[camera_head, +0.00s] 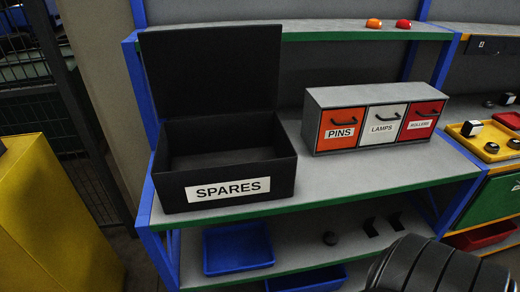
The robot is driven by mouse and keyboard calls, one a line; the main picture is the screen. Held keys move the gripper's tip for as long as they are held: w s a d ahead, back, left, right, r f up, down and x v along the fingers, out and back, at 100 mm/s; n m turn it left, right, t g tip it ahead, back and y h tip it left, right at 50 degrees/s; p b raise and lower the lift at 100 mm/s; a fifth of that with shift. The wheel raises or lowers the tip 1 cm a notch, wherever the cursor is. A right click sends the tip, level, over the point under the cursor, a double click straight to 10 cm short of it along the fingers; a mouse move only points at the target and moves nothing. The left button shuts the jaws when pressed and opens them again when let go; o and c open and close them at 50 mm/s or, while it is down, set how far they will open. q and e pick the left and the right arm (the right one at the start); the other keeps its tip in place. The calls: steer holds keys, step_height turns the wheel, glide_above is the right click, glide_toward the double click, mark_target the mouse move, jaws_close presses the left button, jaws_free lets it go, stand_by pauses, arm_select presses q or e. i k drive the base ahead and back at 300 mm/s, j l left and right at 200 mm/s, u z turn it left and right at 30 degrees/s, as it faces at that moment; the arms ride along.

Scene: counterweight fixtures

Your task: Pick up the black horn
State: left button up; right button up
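I cannot clearly make out a black horn. Neither of my grippers can be made out.
An open, seemingly empty black SPARES box (228,190) and a drawer unit (372,92) with closed PINS, LAMPS and ROLLERS drawers stand on the grey shelf (385,175). A blue tray (237,248) is below. A yellow block (50,220) stands left.

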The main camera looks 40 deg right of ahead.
mark_target(330, 239)
steer(key=z, duration=2.05)
